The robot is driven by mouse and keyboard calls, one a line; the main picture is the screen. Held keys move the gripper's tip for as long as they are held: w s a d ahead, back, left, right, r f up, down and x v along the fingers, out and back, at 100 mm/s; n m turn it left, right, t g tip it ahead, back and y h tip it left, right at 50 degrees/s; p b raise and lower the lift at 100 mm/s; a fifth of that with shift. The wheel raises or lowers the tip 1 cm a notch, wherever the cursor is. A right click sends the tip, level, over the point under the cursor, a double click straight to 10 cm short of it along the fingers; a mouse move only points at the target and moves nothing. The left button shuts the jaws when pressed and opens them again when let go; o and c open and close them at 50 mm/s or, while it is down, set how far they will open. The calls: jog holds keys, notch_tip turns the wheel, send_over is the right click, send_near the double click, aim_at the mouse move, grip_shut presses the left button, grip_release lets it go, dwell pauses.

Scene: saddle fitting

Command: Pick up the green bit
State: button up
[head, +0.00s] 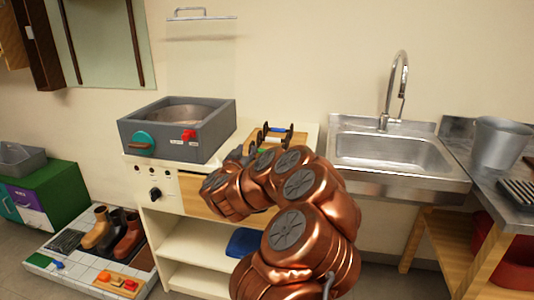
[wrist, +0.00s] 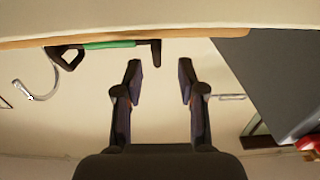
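The green bit (wrist: 110,44) shows at the top left of the wrist view, a green bar with dark end pieces. In the head view only a small green part (head: 262,151) shows behind my arm, on the counter beside the sink. My gripper (wrist: 159,77) is open, with nothing between its fingers. In the wrist view the bit lies up and to the left of the fingertips, apart from them. In the head view my copper arm hides most of the gripper.
A blue bar with black end pieces (head: 278,129) lies behind the green part. A grey box with a round basin (head: 176,128) stands left on the counter (head: 307,127). The steel sink (head: 392,155) is to the right. A blue item (head: 244,242) sits on the shelf below.

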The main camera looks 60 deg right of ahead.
aim_at(252, 142)
jog(key=shift+r+x, duration=0.2)
jog(key=shift+x, duration=0.7)
jog(key=shift+r+x, duration=0.2)
jog(key=shift+x, duration=1.65)
jog(key=shift+s, duration=0.15)
jog(key=shift+c, duration=0.2)
grip_shut()
